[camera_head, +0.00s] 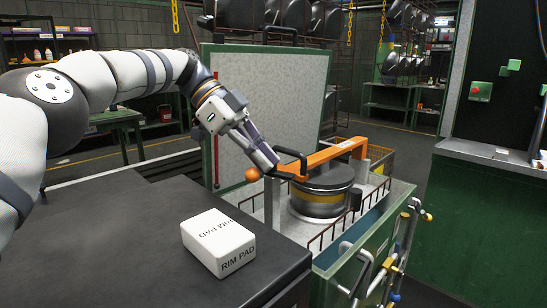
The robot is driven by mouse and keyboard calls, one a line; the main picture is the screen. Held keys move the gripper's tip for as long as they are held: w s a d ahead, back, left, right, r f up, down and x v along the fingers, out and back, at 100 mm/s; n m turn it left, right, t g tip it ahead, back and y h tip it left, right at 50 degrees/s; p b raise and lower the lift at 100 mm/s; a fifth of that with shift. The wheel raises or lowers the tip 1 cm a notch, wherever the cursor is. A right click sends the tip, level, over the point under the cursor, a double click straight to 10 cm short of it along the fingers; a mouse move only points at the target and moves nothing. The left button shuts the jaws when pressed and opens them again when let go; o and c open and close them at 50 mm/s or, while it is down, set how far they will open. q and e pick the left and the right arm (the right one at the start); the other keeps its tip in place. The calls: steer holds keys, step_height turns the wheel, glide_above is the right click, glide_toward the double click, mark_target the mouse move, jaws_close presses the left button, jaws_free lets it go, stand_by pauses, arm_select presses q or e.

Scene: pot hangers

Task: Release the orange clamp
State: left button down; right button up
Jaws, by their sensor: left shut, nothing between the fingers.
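The orange clamp (338,151) is a bar lying across the top of a round dark pot (322,205) with a yellow band. An orange ball knob (252,174) shows at the clamp's left end. My left gripper (270,163) comes down from the upper left, and its fingers are shut and empty. The fingertips are at the left end of the clamp, between the ball knob and a black loop handle (291,157). I cannot tell whether they touch the clamp. My right gripper is not in view.
The pot stands in a green open-topped station with wire rails (340,232). A raised grey panel (280,85) stands behind it. A white rim pad block (218,242) lies on the dark worktop (120,255). A green cabinet (465,205) stands at right.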

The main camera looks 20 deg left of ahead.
arm_select(q)
steer(key=shift+a+f, duration=0.1)
steer(key=shift+a, duration=0.7)
steer(key=shift+a, duration=0.15)
stand_by(0.3)
